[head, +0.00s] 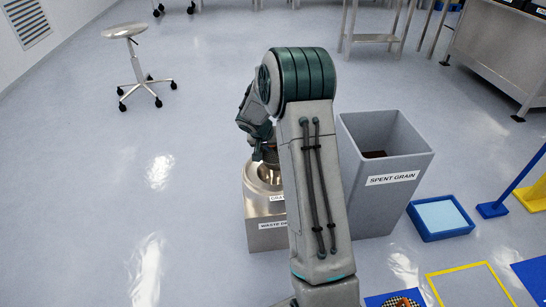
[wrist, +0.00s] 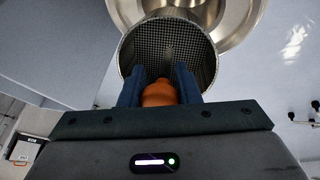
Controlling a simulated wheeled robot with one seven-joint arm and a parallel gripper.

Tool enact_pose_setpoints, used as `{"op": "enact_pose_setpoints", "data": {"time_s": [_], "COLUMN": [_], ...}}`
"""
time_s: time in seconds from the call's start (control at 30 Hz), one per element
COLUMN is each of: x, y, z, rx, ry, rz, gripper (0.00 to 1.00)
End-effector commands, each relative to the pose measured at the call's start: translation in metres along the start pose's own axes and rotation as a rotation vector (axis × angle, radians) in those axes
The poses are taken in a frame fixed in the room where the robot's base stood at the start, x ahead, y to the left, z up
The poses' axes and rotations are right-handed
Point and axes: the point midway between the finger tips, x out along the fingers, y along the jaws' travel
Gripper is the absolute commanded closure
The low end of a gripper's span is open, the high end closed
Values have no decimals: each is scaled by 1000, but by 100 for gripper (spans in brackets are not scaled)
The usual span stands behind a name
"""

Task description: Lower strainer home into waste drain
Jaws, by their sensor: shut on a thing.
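The strainer (wrist: 168,48) is a round mesh basket with a metal rim and an orange knob (wrist: 160,93). In the wrist view, the two blue fingers of my gripper (wrist: 159,86) are shut on the knob. The waste drain (head: 261,207) is a steel box with a round opening on top and a label partly hidden by my arm. Its shiny round bowl (wrist: 240,25) shows behind the strainer in the wrist view, toward the upper right. My gripper is over the drain in the head view. My arm hides most of the strainer there, so its depth in the opening cannot be told.
A grey bin marked SPENT GRAIN (head: 370,205) stands close at the drain's right. A blue tray (head: 440,217) lies beyond it. A steel stool (head: 135,65) stands far left. The floor left of the drain is clear.

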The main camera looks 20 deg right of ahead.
Motion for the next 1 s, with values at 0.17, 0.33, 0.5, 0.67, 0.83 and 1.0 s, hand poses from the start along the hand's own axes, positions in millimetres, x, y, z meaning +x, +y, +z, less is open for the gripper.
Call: {"op": "enact_pose_setpoints", "data": {"time_s": [0.17, 0.33, 0.5, 0.67, 0.83, 1.0], "x": [27, 30, 30, 34, 38, 41], "y": [-8, -9, -9, -10, -11, -12], "z": [14, 15, 16, 18, 19, 21], "rx": [-2, -1, -1, -1, -1, -1], "ry": [-3, 1, 0, 0, 0, 0], "rz": [-1, -1, -1, -1, -1, -1], "gripper": [100, 100, 100, 100, 100, 100]}}
